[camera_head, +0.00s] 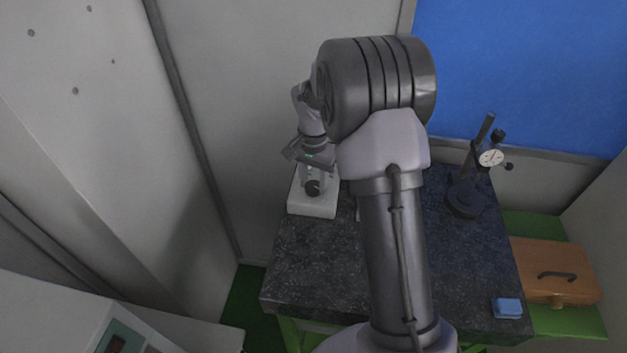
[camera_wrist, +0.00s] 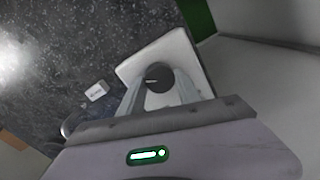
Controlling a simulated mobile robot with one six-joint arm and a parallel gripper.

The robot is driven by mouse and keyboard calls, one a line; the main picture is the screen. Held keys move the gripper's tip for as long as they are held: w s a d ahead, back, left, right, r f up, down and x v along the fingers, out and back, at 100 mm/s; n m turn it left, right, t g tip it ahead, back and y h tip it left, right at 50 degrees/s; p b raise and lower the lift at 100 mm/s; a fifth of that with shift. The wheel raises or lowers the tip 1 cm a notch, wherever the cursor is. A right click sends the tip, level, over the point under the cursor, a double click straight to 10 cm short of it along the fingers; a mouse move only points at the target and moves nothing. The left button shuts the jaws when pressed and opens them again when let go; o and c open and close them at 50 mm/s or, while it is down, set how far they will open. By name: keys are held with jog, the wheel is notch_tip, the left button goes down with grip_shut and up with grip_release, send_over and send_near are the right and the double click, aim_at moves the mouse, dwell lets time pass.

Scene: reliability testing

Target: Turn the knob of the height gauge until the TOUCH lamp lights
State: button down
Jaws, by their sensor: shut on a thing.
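The height gauge's white base (camera_head: 313,207) stands on the dark stone table at its left back. Its dark round knob (camera_head: 313,188) faces forward. In the wrist view the knob (camera_wrist: 158,80) sits between the two fingers of my gripper (camera_wrist: 160,90), in front of the white base (camera_wrist: 135,68). My gripper (camera_head: 312,178) is shut on the knob, with a finger on either side. My wrist and arm hide the upper part of the gauge. I cannot make out the TOUCH lamp in either view. The green light in the wrist view is on my gripper's own body.
A small white labelled block (camera_wrist: 97,90) lies on the dark tabletop (camera_head: 300,270) near the gauge. A dial indicator stand (camera_head: 466,195) stands at the right back. A blue block (camera_head: 507,308) lies at the right front; a wooden case (camera_head: 550,262) sits beyond the right edge.

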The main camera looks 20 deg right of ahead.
jog(key=n, duration=0.4)
jog(key=shift+r+n+p, duration=0.1)
jog(key=shift+n+p, duration=0.2)
jog(key=shift+p, duration=0.05)
jog(key=n+p, duration=0.1)
jog(key=n, duration=0.3)
jog(key=shift+n, duration=0.3)
jog(key=n+p, duration=0.1)
jog(key=n, duration=0.3)
jog(key=shift+a+n+p, duration=0.1)
jog(key=shift+n+p, duration=0.4)
jog(key=shift+n, duration=1.8)
jog(key=c, duration=0.8)
grip_release()
jog(key=shift+c, duration=0.2)
